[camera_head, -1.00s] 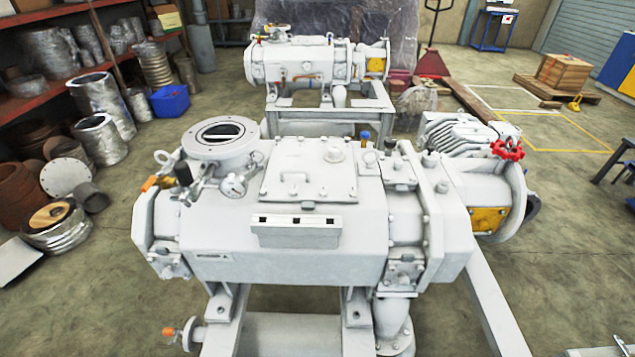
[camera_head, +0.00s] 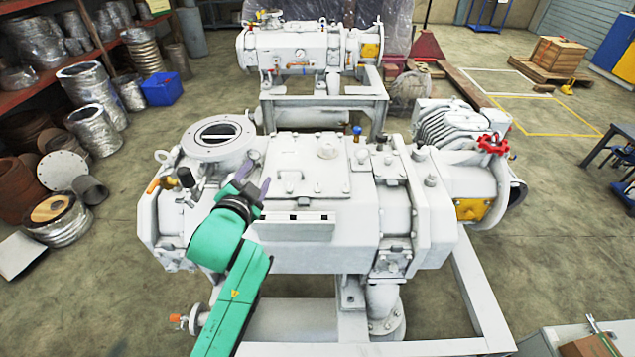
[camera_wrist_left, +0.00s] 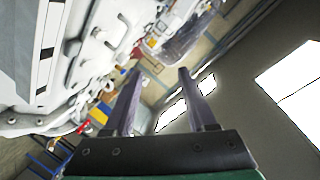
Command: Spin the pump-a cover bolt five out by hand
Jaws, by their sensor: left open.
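The near white pump (camera_head: 320,255) fills the middle of the head view. Its flat rectangular cover (camera_head: 318,152) lies on top, with small bolt heads around its edge. I cannot tell which of them is bolt five. My left gripper (camera_head: 259,172) is open and empty, just left of the cover's near left corner; the height gap is unclear. My green left arm hides part of the pump's left front. In the left wrist view, the two fingers (camera_wrist_left: 160,72) stand apart with nothing between them, and pump bolts show at left. My right gripper is out of view.
A round flanged port (camera_head: 218,140) stands left of the cover. A long white block (camera_head: 298,219) juts out below the cover's front edge. A red handwheel (camera_head: 493,145) sits at right, and a second pump (camera_head: 300,55) stands behind. A cardboard box (camera_head: 590,347) is at lower right.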

